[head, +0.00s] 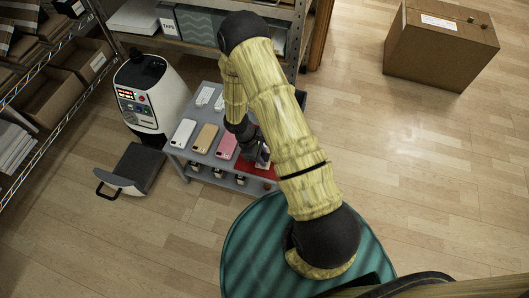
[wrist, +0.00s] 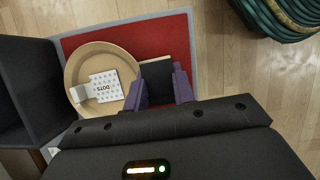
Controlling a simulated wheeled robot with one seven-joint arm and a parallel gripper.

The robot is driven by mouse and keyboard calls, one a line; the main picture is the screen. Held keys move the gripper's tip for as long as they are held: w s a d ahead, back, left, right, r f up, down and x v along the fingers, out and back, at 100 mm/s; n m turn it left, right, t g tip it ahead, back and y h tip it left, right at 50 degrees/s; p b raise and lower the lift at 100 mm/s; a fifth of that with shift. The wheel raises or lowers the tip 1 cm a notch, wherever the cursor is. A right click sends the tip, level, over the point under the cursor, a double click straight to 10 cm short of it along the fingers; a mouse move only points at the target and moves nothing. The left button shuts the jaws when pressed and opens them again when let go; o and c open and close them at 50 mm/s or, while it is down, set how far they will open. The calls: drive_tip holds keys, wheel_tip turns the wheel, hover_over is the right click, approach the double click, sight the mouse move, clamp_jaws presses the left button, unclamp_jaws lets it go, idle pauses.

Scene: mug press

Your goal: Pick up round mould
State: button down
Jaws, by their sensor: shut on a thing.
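My gripper (wrist: 160,88) has its two purple fingers on either side of a dark, flat-looking thing (wrist: 156,76) over the red mat. The gripper is shut on this dark thing. Its lower part is hidden by the fingers and the gripper body, so I cannot tell whether it is the round mould. A round tan dish (wrist: 74,68) lies just left of the fingers on the red mat. In the head view my gripper (head: 262,160) is low over the right side of the grey table, and the arm hides much of that area.
A white patterned card (wrist: 106,86) and a small white box lie in the tan dish. The red mat (wrist: 100,38) lies on the grey table (head: 176,154). White, tan and pink phone cases (head: 205,138) lie left of my gripper. A white machine (head: 150,92) stands left of the table.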

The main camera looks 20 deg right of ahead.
drive_tip(key=shift+r, duration=0.1)
wheel_tip(320, 180, up, 10)
drive_tip(key=p, duration=0.3)
drive_tip(key=shift+w, duration=0.1)
idle(0.5)
